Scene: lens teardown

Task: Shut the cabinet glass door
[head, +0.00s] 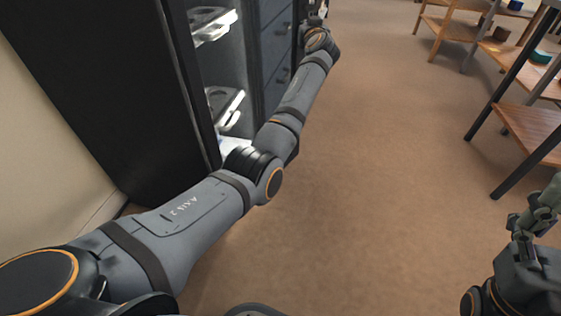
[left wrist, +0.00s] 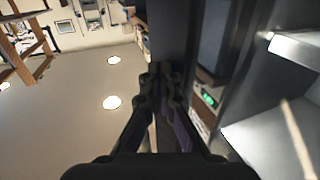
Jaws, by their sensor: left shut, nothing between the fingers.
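The tall black cabinet (head: 110,80) stands at the left with its front uncovered, so its lit inside shows. A dark upright panel, perhaps the edge of the glass door (left wrist: 168,35), rises just beyond the fingertips in the left wrist view; I cannot tell whether they touch it. I cannot make out the glass door clearly in the head view. My left arm reaches past the cabinet front to the top of the head view. My left gripper (left wrist: 160,72) is shut and empty. My right gripper (head: 533,215) is at the lower right, away from the cabinet; its jaw state is unclear.
Pale trays (head: 226,103) sit on shelves inside the cabinet. A dark drawer unit (head: 275,55) stands beyond it. Wooden shelving (head: 535,130) with small items is at the right. Brown floor (head: 390,150) between is clear.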

